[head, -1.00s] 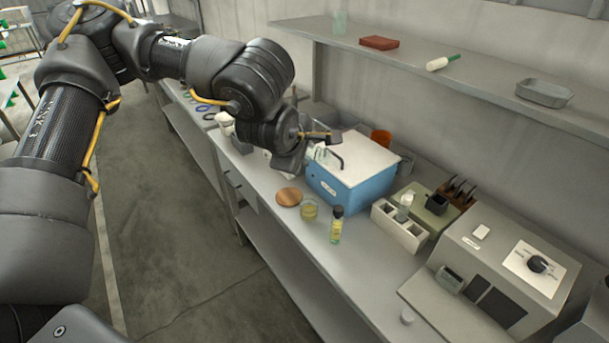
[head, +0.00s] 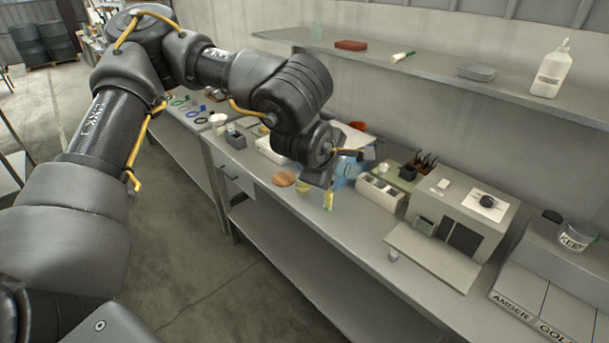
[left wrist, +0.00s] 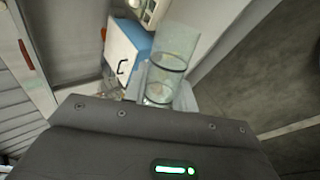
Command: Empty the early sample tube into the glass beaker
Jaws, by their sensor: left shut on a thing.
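My left gripper (head: 368,154) is shut on a clear glass tube, seen close up in the left wrist view (left wrist: 168,65). The tube has dark rings around it, and no label on it is readable. In the head view the gripper is over the blue box (head: 346,172), and the held tube is hard to make out. A small round glass vessel with yellowish contents (head: 303,188) stands on the bench left of a yellow bottle (head: 328,200). I cannot tell whether it is the glass beaker. My right gripper is out of view.
A white rack (head: 380,193) stands right of the blue box, then a grey instrument (head: 458,222). A wooden disc (head: 284,179) lies left of the yellowish vessel. A white bottle (head: 550,70) stands on the shelf. The bench front (head: 350,235) has free room.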

